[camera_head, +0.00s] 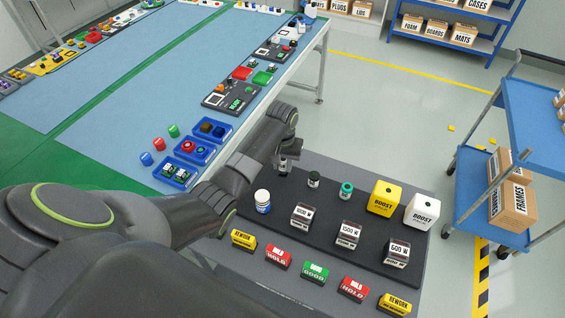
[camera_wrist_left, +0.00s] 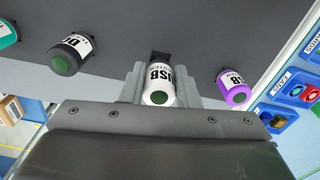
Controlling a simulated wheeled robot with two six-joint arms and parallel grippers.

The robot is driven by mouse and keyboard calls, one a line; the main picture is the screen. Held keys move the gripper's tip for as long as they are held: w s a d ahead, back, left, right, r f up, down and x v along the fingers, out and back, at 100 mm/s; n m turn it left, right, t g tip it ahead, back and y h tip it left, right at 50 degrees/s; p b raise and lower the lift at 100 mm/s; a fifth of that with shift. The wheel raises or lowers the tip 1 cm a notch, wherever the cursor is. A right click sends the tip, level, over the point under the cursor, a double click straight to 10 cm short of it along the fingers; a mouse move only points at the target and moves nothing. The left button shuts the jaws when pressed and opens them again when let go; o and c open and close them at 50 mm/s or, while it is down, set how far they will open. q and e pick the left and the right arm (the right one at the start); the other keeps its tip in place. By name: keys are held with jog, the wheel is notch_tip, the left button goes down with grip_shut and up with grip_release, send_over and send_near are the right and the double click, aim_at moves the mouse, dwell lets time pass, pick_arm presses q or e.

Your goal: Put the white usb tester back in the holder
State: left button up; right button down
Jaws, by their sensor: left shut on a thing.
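The white USB tester (camera_wrist_left: 158,84), with a dark green round end and black lettering, is between the fingers of my left gripper (camera_wrist_left: 160,90) in the left wrist view. The gripper is shut on it. In the head view my left gripper (camera_head: 283,163) is over the far left part of the dark board (camera_head: 322,262); the tester is mostly hidden there. A small dark patch (camera_wrist_left: 161,56) shows just beyond the tester; I cannot tell whether it is a holder slot or a shadow. My right gripper is not in view.
A black-topped tester (camera_head: 314,179) and a teal one (camera_head: 346,190) stand beside the gripper. A purple tester (camera_wrist_left: 234,90) is on its other side.

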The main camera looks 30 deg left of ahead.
pick_arm(q)
jog(key=shift+f+b, duration=0.4)
jog(key=shift+f, duration=0.9)
dwell(0.4)
jog(key=o, duration=1.2)
jog(key=shift+c, duration=0.2)
jog(key=shift+r, duration=0.1)
notch_tip(320, 180, up, 11)
jog(key=shift+r+b, duration=0.2)
jog(key=shift+b, duration=0.4)
jog(key=shift+s+r+p, duration=0.15)
jog(key=shift+r+p, duration=2.75)
jog(key=shift+p, duration=0.1)
